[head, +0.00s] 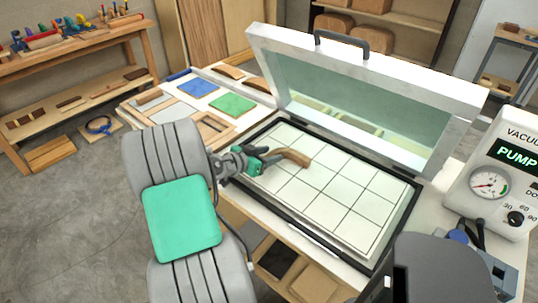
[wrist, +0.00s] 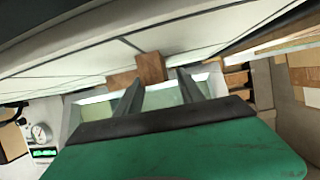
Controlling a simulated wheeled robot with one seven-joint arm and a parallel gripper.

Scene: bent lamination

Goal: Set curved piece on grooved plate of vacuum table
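The curved piece (head: 295,157) is a brown, bent wooden strip at the left-middle part of the white grooved plate (head: 335,197). It appears to lie on the plate, though any small gap under it cannot be judged. My gripper (head: 268,157) is low over the plate at the left end of the piece. In the wrist view, my gripper (wrist: 160,77) has its two dark fingers spread apart. The brown end of the piece (wrist: 151,68) shows just past the fingertips, nearer the left finger, with a gap to the right finger.
The vacuum table's framed clear lid (head: 365,100) stands raised behind the plate. A pump box with a gauge (head: 495,180) is at the right. Blue and green pads (head: 232,104) and wooden pieces lie on the left side surface. The plate's right and front parts are clear.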

